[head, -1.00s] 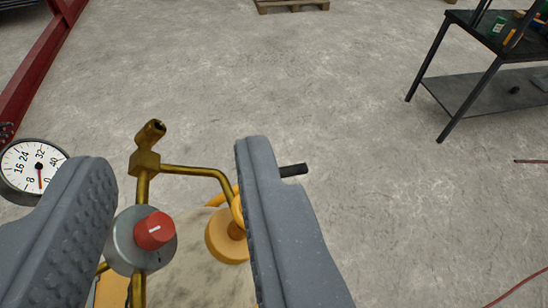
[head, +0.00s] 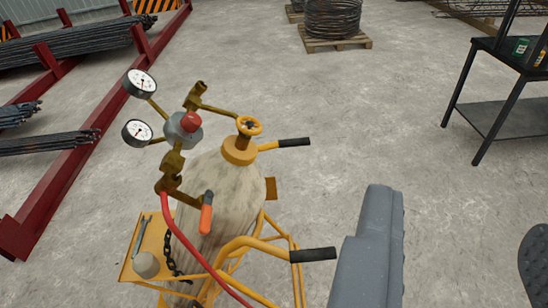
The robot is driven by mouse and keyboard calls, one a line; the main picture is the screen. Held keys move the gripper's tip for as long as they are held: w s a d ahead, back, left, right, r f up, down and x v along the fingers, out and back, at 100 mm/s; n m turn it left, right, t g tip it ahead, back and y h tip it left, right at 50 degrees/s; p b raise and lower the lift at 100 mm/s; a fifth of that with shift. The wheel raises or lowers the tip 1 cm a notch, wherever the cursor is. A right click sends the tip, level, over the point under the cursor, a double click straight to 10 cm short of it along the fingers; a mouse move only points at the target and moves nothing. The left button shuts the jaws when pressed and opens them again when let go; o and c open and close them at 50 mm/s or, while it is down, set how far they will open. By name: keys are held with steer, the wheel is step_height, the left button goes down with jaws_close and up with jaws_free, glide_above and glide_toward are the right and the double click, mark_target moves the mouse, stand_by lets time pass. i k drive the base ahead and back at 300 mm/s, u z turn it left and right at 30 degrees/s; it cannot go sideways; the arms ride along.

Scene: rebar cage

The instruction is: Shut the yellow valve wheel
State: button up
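The yellow valve wheel (head: 249,126) sits on top of a pale, stained gas cylinder (head: 222,185), above a round orange-yellow collar (head: 239,150). The wheel is fully in view, and nothing touches it. My gripper (head: 460,225) is open and empty at the lower right. Its left finger shows near the cart's handle, and its right finger is cut off by the frame edge. The wheel lies up and left of both fingers. How far the wheel is turned cannot be told.
Two gauges (head: 141,83), a red-knobbed regulator (head: 184,126) and a red hose (head: 187,243) stand left of the wheel. Yellow cart handles with black grips (head: 313,255) reach right. A rebar rack (head: 72,160), wire coil (head: 337,17) and dark table (head: 507,70) surround open floor.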

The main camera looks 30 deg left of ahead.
mark_target(248, 129)
steer(key=z, duration=0.7)
steer(key=i, duration=1.05)
steer(key=u, duration=0.7)
steer(key=i, duration=0.45)
steer(key=u, duration=0.4)
